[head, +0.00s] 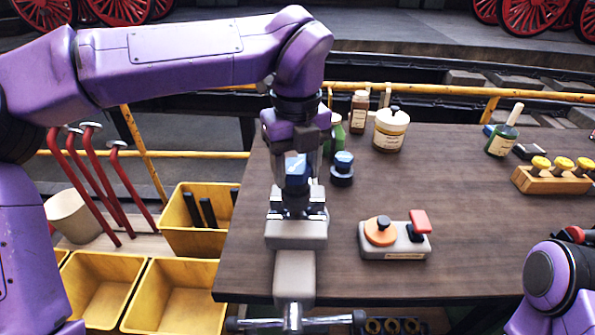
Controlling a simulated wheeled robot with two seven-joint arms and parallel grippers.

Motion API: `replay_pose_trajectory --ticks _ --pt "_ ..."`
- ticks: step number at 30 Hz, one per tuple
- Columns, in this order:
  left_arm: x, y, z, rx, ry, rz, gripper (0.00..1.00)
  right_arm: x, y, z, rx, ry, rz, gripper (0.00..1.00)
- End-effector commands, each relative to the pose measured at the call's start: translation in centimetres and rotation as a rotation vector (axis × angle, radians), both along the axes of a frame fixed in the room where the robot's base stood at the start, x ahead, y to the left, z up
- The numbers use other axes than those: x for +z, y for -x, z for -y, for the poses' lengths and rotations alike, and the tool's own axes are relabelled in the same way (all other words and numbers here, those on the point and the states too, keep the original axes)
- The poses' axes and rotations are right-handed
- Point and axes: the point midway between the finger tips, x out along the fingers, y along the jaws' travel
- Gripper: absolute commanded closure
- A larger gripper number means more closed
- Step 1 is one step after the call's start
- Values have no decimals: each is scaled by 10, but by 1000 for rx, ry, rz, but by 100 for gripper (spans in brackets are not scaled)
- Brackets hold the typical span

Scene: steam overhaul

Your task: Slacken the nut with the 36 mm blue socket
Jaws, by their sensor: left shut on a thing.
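My left gripper (298,178) points down over the vise (296,235) at the table's front left. It is shut on a blue socket (298,168), which shows between its fingers. The socket sits over a dark metal piece held in the vise jaws. The nut is hidden, and I cannot tell whether the socket is fully seated on it. Another dark blue-topped piece (342,167) stands on the table just right of the gripper. Of my right arm only a purple link shows at the lower right; its gripper is out of view.
On the wooden table (460,235) stand a grey block with an orange disc and red paddle (395,238), a cream jar (391,130), bottles, and a wooden rack with yellow-topped pieces (552,177). Yellow bins (175,295) and red levers are at the left. The table's centre is clear.

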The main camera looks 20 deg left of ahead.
Motion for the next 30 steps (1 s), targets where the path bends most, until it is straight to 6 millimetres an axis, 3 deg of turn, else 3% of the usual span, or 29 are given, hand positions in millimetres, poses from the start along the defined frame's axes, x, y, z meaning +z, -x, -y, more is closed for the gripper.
replay_pose_trajectory --ticks 10,30 --pt "1 0 0 112 1 3 100 -12 0 0 0 0 0 57" --pt "1 0 0 45 2 3 100 -7 0 0 0 0 0 57"
